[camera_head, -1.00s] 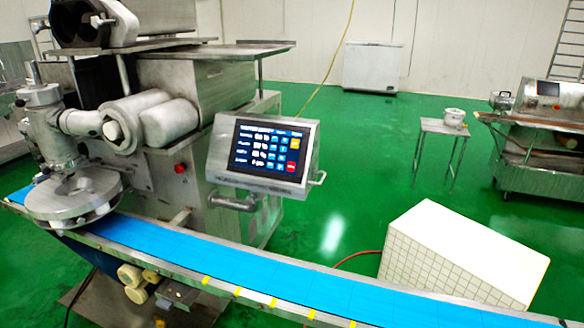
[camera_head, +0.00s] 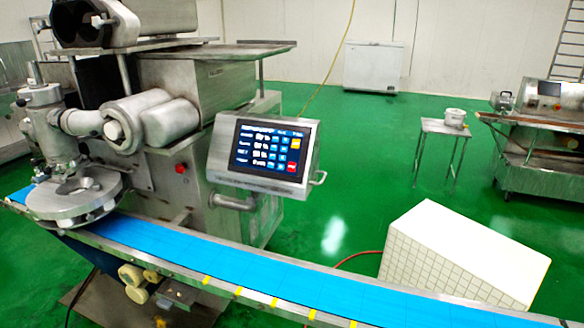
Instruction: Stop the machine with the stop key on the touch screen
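The encrusting machine (camera_head: 205,85) stands at the left, grey metal with rollers. Its touch screen (camera_head: 268,149) sits in a tilted metal housing on the machine's right side and is lit, with rows of white and blue icons. A red key (camera_head: 291,167) shows at the screen's lower right, and a yellow-orange key (camera_head: 295,143) at its upper right. The lettering is too small to read, so I cannot confirm which is the stop key. Neither of my grippers is in view.
A blue conveyor belt (camera_head: 240,268) crosses the foreground below the screen. A white tiled block (camera_head: 460,255) stands on the green floor at right. A small table (camera_head: 444,128) with a white pot, a chest freezer (camera_head: 372,67) and another machine (camera_head: 545,125) are behind.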

